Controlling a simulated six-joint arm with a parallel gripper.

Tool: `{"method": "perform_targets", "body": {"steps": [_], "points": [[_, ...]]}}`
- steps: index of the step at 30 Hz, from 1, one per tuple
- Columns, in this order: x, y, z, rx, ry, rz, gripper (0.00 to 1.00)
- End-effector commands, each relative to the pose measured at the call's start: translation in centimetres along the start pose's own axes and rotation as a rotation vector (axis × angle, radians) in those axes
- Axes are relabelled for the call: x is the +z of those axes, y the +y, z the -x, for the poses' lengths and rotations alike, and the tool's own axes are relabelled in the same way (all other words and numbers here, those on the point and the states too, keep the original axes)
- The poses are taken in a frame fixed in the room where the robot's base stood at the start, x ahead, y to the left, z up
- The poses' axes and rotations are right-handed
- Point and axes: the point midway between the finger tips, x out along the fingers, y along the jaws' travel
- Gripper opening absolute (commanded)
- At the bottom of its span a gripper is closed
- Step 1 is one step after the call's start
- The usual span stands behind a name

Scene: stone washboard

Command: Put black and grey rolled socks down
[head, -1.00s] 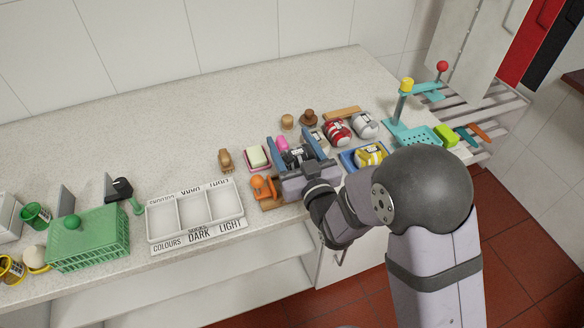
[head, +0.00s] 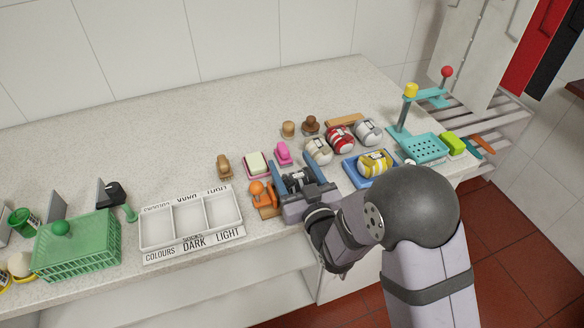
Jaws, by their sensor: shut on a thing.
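The black and grey rolled socks (head: 296,178) show between the blue fingers of my gripper (head: 297,172), low at the counter's front edge. My gripper is shut on them, and its body and fingers hide part of them. I cannot tell whether the socks touch the counter. The sorting tray (head: 190,249) with three empty compartments stands to the left, its front labelled COLOURS, DARK and LIGHT.
An orange item (head: 263,194) is close on the gripper's left. A blue tray (head: 348,165) with yellow-striped socks (head: 376,163) is on its right. Behind are a pink brush (head: 283,152), beige socks (head: 318,151) and red socks (head: 340,139). The back left counter (head: 130,140) is clear.

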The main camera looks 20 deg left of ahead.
Motion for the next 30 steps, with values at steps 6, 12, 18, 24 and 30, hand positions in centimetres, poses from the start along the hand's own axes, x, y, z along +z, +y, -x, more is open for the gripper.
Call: {"method": "perform_targets", "body": {"steps": [6, 12, 18, 24, 30], "points": [[0.0, 0.0, 0.0, 0.000, 0.000, 0.000, 0.80], [0.0, 0.0, 0.0, 0.000, -0.001, 0.000, 0.80], [0.5, 0.0, 0.3, 0.000, -0.002, 0.000, 0.80], [0.5, 0.0, 2.7, 0.000, -0.001, 0.000, 0.80], [0.6, 0.0, 5.7, 0.000, -0.001, 0.000, 0.80]]}}
